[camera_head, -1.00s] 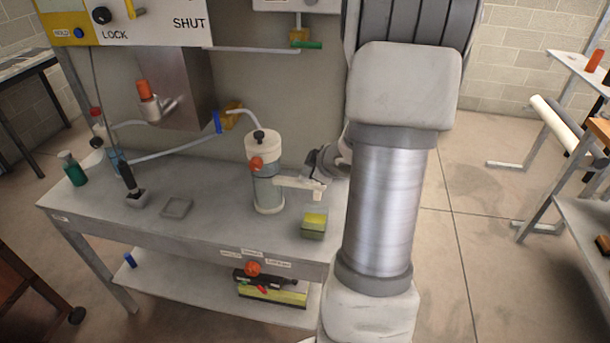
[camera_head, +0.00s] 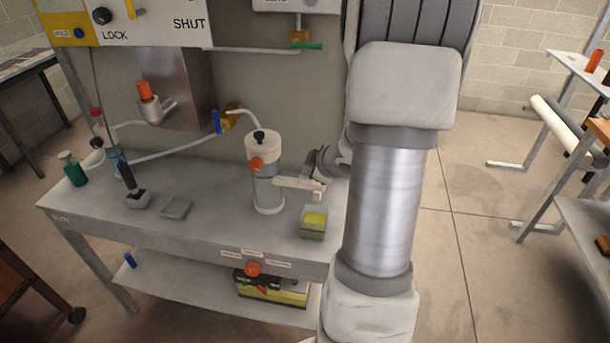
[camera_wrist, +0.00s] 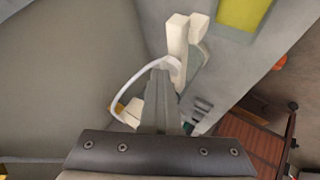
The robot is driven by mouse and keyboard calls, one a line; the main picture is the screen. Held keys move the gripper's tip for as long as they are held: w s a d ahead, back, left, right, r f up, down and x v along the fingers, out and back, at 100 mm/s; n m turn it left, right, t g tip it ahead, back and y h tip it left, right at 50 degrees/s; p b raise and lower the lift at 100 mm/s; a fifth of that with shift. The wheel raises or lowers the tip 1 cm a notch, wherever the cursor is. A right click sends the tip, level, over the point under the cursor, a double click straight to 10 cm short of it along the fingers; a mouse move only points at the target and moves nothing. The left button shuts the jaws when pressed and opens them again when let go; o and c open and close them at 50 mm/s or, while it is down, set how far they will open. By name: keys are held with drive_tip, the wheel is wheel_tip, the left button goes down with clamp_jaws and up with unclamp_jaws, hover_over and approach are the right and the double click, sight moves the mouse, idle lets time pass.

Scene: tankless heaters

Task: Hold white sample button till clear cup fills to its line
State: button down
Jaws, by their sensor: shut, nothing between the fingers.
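A canister (camera_head: 268,190) with a white cap, an orange knob and a see-through lower body stands on the bench. A white arm-like piece (camera_head: 298,183) juts right from it. White upright pieces (camera_wrist: 177,38) show in the wrist view, probably the same part. My gripper (camera_wrist: 160,70) is shut and empty, its fingertips close to these pieces; I cannot tell if they touch. In the head view my arm hides most of the gripper. A squarish container or block (camera_head: 313,222), yellow and green, stands right of the canister. I cannot single out a white button or a cup line.
A dark-handled tool (camera_head: 130,185), a small square tray (camera_head: 176,208) and a green bottle (camera_head: 72,168) stand at the left of the bench (camera_head: 110,225).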

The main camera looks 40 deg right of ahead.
drive_tip(key=shift+r+p, duration=0.85)
drive_tip(key=shift+p, duration=0.05)
wheel_tip(320, 180, up, 5)
drive_tip(key=p, duration=0.5)
drive_tip(key=shift+r, duration=0.1)
idle(0.3)
